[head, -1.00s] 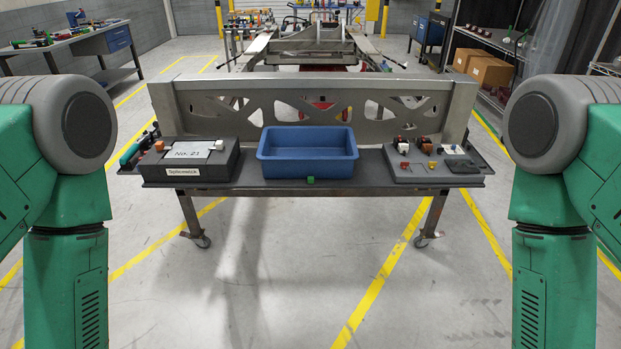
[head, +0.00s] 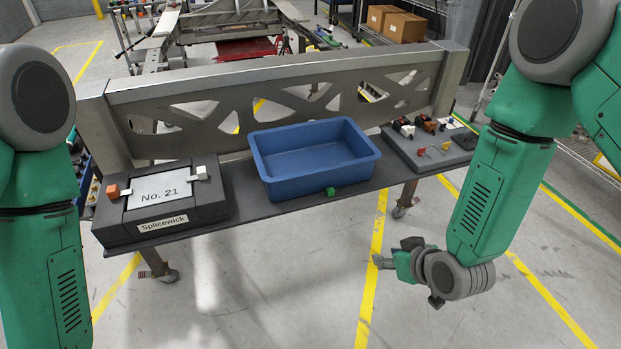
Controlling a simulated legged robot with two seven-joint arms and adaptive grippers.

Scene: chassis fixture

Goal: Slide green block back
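The small green block (head: 332,191) sits at the front edge of the dark shelf (head: 270,216), just in front of the blue bin (head: 290,187). My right gripper (head: 384,262) hangs over the floor area in front of the table, lower right of the block and clearly apart from it. It is small and seen at an angle, so I cannot tell whether its fingers are open or shut. My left arm shows at the left edge, but its gripper is out of the picture.
A dark box labelled Splicewick (head: 160,225) with a No. 21 plate stands on the shelf's left. A grey tray with small parts (head: 430,157) lies at the right. A metal beam (head: 280,80) with cutouts stands behind the bin.

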